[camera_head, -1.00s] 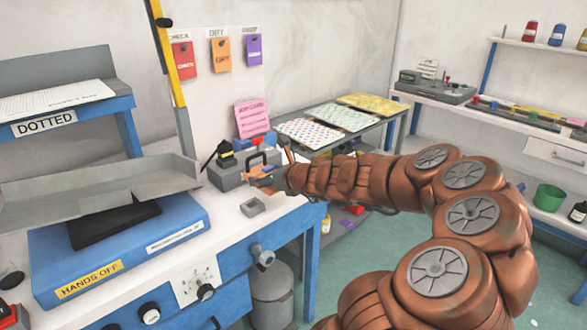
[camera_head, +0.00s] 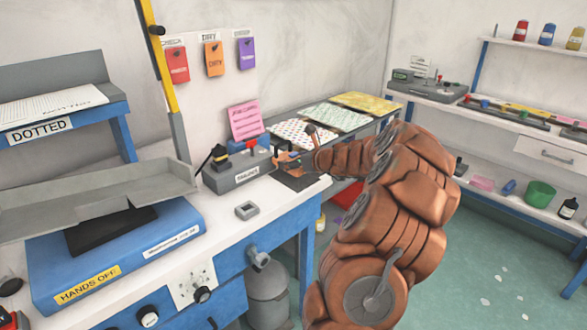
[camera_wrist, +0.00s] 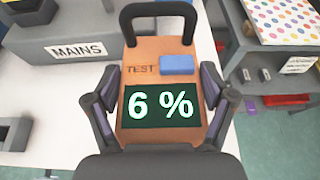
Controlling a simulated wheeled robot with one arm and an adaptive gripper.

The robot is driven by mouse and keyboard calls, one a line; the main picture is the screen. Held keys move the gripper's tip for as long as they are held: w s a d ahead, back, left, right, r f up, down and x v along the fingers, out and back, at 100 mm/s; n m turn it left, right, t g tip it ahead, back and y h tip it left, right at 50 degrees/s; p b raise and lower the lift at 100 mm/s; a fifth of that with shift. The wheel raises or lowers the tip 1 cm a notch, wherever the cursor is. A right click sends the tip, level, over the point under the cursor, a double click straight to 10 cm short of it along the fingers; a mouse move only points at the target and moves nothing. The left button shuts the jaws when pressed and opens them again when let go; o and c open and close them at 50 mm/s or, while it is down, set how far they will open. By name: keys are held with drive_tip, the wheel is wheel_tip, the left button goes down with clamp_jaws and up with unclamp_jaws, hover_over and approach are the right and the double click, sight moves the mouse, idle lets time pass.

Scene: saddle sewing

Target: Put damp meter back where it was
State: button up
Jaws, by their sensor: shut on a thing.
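The damp meter (camera_wrist: 160,75) is an orange-brown box with a dark display reading "6 %", a blue block beside the word TEST and a black loop handle. My gripper (camera_wrist: 162,100) is shut on it, one finger on each side, in the wrist view. In the head view my gripper (camera_head: 287,160) is at the right end of the white bench, just right of the grey box, and mostly hides the meter. A dark flat patch (camera_head: 301,181) shows on the bench below it. I cannot tell whether the meter touches the bench.
The grey box (camera_head: 236,177), marked MAINS in the wrist view (camera_wrist: 82,51), stands left of my gripper. A small grey block (camera_head: 247,211) lies on the bench in front. A pink card (camera_head: 245,120) stands behind. A table with patterned sheets (camera_head: 302,134) is beyond the bench edge.

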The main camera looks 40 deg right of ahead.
drive_tip(key=shift+w+d+f, duration=0.1)
drive_tip(key=shift+d, duration=0.15)
drive_tip(key=shift+f, duration=1.65)
drive_tip(key=shift+f, duration=0.2)
drive_tip(key=o, duration=1.3)
drive_tip(key=shift+r, duration=0.15)
drive_tip(key=shift+s+r, duration=0.2)
drive_tip(key=shift+s, duration=0.1)
drive_tip(key=v, duration=1.1)
drive_tip(key=shift+s+a, duration=0.1)
drive_tip(key=shift+s, duration=0.05)
